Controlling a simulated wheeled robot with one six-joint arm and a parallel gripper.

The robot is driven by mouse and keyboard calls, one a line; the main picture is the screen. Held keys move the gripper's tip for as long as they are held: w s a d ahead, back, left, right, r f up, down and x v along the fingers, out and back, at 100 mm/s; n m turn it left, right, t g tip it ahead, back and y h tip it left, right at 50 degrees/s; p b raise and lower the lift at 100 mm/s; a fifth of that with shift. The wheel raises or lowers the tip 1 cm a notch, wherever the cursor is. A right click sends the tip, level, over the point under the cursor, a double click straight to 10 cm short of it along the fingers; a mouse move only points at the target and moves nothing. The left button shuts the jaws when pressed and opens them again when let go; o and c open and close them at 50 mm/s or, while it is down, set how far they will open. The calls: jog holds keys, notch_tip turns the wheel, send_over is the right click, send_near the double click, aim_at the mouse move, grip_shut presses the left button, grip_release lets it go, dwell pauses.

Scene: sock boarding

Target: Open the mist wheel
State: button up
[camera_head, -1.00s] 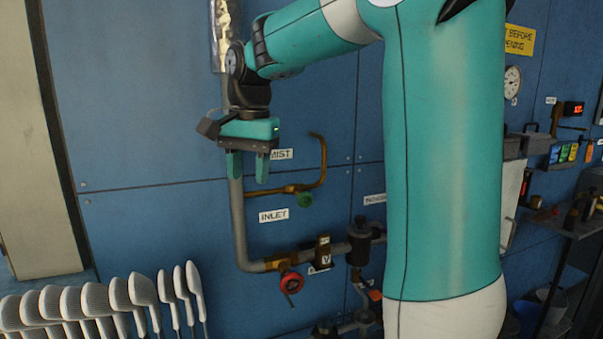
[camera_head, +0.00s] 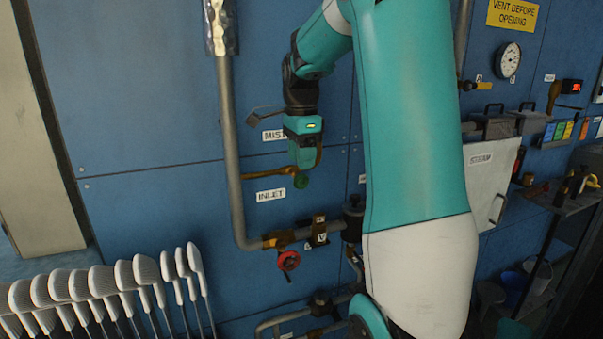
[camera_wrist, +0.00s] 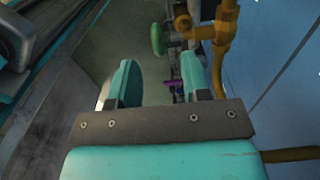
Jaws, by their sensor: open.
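The mist wheel is a small green handwheel (camera_head: 301,182) on a thin brass pipe, below the "MIST" label (camera_head: 273,135) and above the "INLET" label (camera_head: 271,195). It also shows in the wrist view (camera_wrist: 158,39), beyond the fingertips and between their lines, beside a brass valve body (camera_wrist: 200,33). My gripper (camera_wrist: 170,75) is open, with nothing between its fingers. In the head view my gripper (camera_head: 303,158) is just above the wheel; its fingers are hard to make out there. The wheel and fingers look apart in the wrist view.
A red handwheel (camera_head: 289,261) sits lower on the grey pipe (camera_head: 232,150). A row of pale boards (camera_head: 100,287) stands at lower left. A pale cabinet (camera_head: 488,180) and a shelf (camera_head: 560,205) are at right. The blue wall is close behind my gripper.

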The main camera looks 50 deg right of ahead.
aim_at(301, 174)
jog(key=shift+f, duration=2.3)
jog(key=shift+c, duration=0.2)
grip_shut()
